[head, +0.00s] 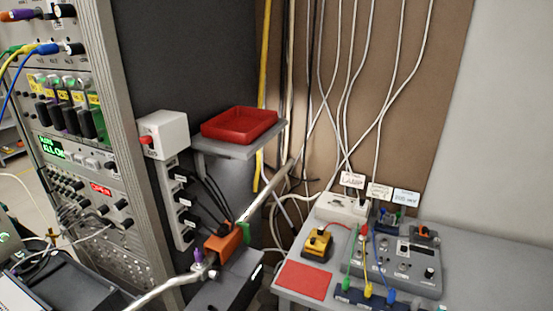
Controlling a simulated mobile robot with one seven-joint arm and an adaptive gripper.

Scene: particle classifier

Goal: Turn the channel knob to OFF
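I cannot tell for certain which knob is the channel knob, as the labels are too small to read. A grey control box (408,285) sits on the bench at the lower right, with a small dark display, switches and a black knob (428,272) at its right end. Red, green, blue and yellow plugs with leads stand at the left part of this box. At the left, an equipment rack (113,85) carries rows of small black knobs, including one (121,204) low on its front. No knob's pointer setting is readable. My gripper is not in view.
A red tray (240,124) rests on a small grey shelf. A metal pipe with an orange block (224,242) runs diagonally through the middle. A yellow-and-black box (316,243) and a flat red pad (304,280) lie on the bench. Cables hang behind it.

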